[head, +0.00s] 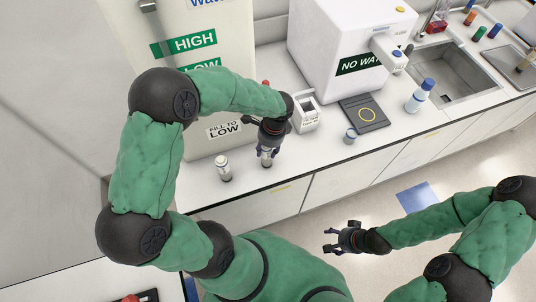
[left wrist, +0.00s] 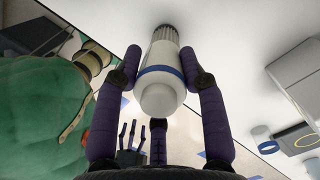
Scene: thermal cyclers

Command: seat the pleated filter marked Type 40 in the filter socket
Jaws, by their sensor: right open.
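My left gripper (head: 267,148) points down over the counter, its fingers around a white pleated filter (head: 267,160). In the left wrist view, the filter (left wrist: 160,88) has a white cap, a blue band and pleats at its far end. The fingertips (left wrist: 159,66) press against both its sides. I cannot tell whether its lower end touches the counter, and no type mark is readable. A second, similar white cylinder (head: 223,168) stands upright to the left. A white box with an opening on top and a label (head: 307,114), possibly the filter socket, stands to the right. My right gripper (head: 344,238) is open and empty above the floor.
A white machine marked NO WATER (head: 340,55) stands behind. A dark pad with a yellow ring (head: 367,115), a small jar (head: 350,135) and a blue-capped bottle (head: 418,97) are to the right, before the sink (head: 455,75). A tall tank (head: 215,45) stands behind my left arm.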

